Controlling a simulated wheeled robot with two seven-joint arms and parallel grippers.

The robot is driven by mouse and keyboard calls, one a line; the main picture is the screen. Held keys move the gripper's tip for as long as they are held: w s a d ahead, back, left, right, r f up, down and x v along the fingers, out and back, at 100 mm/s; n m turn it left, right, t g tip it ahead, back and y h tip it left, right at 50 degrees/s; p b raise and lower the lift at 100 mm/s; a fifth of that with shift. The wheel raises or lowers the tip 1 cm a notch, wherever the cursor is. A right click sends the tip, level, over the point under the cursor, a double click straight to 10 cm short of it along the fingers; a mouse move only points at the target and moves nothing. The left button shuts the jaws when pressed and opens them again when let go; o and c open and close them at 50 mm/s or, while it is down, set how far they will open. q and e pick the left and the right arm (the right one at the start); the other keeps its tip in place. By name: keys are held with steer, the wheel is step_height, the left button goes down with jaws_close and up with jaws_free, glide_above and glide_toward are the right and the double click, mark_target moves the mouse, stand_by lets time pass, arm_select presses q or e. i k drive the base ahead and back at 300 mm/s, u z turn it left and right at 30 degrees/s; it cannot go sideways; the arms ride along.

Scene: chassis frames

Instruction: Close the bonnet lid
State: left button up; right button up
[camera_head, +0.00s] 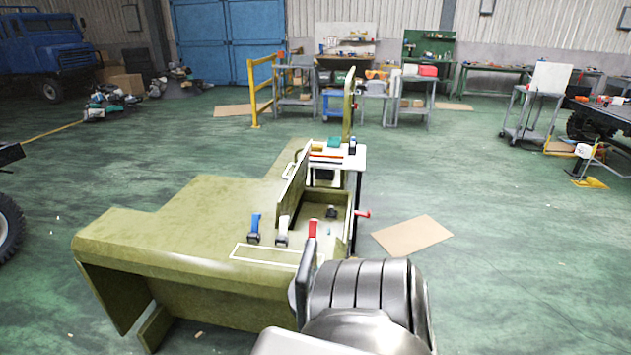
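The olive-green chassis body (175,235) fills the middle foreground. An olive panel that looks like the bonnet lid (292,188) stands raised and slightly tilted along the left side of an open compartment (338,199). A small dark part (331,212) sits inside. A grey and black ribbed part of my arm comes up from the bottom, right of centre, and hides the near right part of the chassis. A dark flat plate beside it may belong to my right gripper (304,281); its fingertips are not clear. My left gripper is not in view.
Levers with blue (255,224), white (282,231) and red (312,229) handles stand in front of the compartment. Another red handle (362,214) sticks out on its right. A white-topped area (343,157) with small items lies behind. Cardboard (411,236) lies on clear floor at right.

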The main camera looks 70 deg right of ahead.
mark_target(287, 203)
steer(key=i, duration=1.65)
steer(key=z, duration=1.9)
steer(key=i, duration=1.05)
steer(key=z, duration=1.35)
